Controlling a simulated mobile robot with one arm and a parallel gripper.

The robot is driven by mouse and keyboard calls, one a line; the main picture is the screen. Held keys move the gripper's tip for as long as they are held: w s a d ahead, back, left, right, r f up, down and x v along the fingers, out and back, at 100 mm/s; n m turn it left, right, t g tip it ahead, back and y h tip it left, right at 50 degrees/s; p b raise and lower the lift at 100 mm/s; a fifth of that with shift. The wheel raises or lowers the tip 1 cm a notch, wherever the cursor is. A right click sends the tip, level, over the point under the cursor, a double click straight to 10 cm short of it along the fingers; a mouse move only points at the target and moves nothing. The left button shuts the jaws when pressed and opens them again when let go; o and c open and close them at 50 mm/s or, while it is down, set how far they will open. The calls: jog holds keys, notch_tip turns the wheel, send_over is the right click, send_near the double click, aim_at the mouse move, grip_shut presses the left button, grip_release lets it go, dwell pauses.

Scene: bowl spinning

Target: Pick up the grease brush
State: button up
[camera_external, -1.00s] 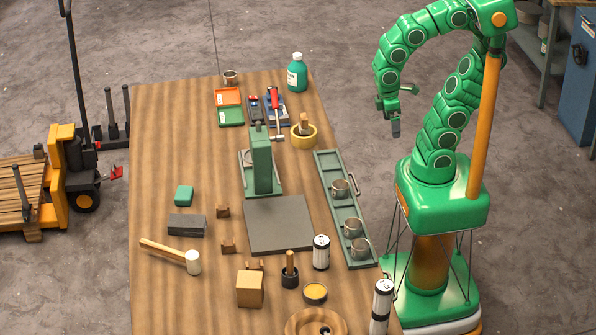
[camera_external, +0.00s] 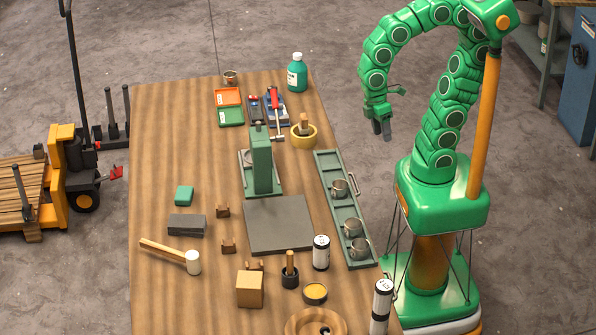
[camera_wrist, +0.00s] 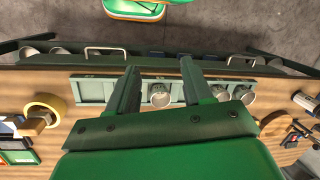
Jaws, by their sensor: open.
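A short wooden handle (camera_external: 290,262) stands upright from a small dark cup (camera_external: 290,281) near the table's front; it looks like the grease brush, its bristles hidden. An open tin of yellow grease (camera_external: 315,292) stands beside it. Another wooden-handled piece (camera_external: 304,122) stands inside a yellow tape roll (camera_external: 303,139) farther back; I cannot tell what it is. My gripper (camera_external: 381,127) hangs beyond the table's right edge, apart from both pieces. In the wrist view its two fingers (camera_wrist: 158,68) are spread and empty.
A green tray (camera_external: 338,203) with metal mugs lies along the right edge. A green press (camera_external: 262,165) with a grey plate stands mid-table. White canisters (camera_external: 321,252), a wooden block (camera_external: 250,290) and a mallet (camera_external: 180,256) crowd the front. The table's left back is clear.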

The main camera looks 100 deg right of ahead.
aim_at(292, 268)
jog(key=w+a+r+n+g+y, duration=0.15)
jog(key=w+a+n+y, duration=0.8)
jog(key=w+a, duration=1.15)
jog(key=w+a+f+n+y, duration=0.2)
jog(key=w+a+f+n, duration=0.6)
jog(key=w+a+f, duration=0.65)
jog(key=shift+s+a+f, duration=0.1)
jog(key=shift+a+f, duration=0.1)
jog(key=shift+a, duration=0.7)
jog(key=shift+a+f, duration=0.25)
jog(key=shift+a, duration=0.65)
jog(key=shift+s+a+f, duration=0.1)
jog(key=shift+a+f, duration=0.1)
jog(key=shift+a, duration=0.7)
grip_shut()
jog(key=shift+r, duration=0.1)
